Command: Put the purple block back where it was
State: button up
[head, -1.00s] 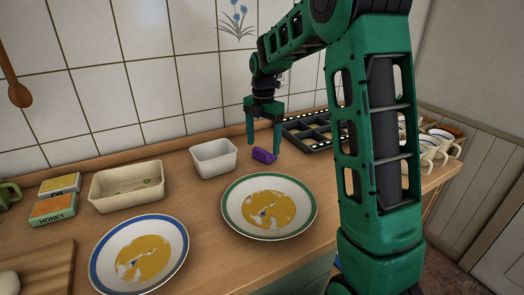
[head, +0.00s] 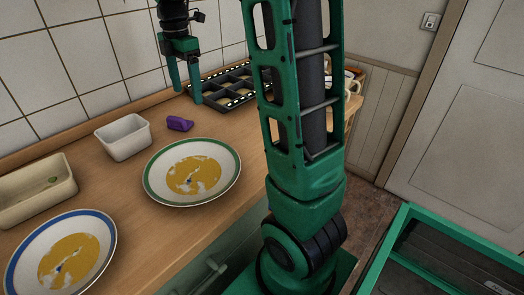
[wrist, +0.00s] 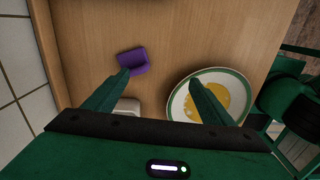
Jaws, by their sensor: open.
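The purple block (head: 179,123) lies on the wooden counter, between the small white dish and the dark compartment tray. It also shows in the wrist view (wrist: 133,61), just past the tip of the left finger. My gripper (head: 187,91) is open and empty, pointing down above the counter, above and close to the block in the head view. In the wrist view its fingers (wrist: 161,81) are spread apart, with bare counter between the tips.
The white dish (head: 124,146) stands left of the block. A green-rimmed plate (head: 151,193) and a blue-rimmed plate (head: 107,244) hold yellow food. The dark tray (head: 213,78) lies behind. A cream container (head: 62,190) stands far left. Tiled wall behind.

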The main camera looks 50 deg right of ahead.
jog(key=s+f+m, duration=0.2)
jog(key=s+m, duration=0.5)
jog(key=s, duration=0.3)
jog(key=s+f+m, duration=0.3)
jog(key=s+m, duration=0.5)
jog(key=s, duration=0.3)
jog(key=s+f+m, duration=0.3)
jog(key=s+m, duration=0.5)
jog(key=s, duration=0.2)
jog(key=shift+s+d+f, duration=0.15)
jog(key=shift+s+f, duration=0.05)
jog(key=shift+f, duration=0.05)
jog(key=shift+s+d+f+m, duration=0.1)
jog(key=shift+s+f+m, duration=0.1)
jog(key=shift+s+m, duration=0.15)
jog(key=shift+w+f, duration=0.35)
jog(key=shift+w, duration=0.45)
jog(key=shift+s+r, duration=0.1)
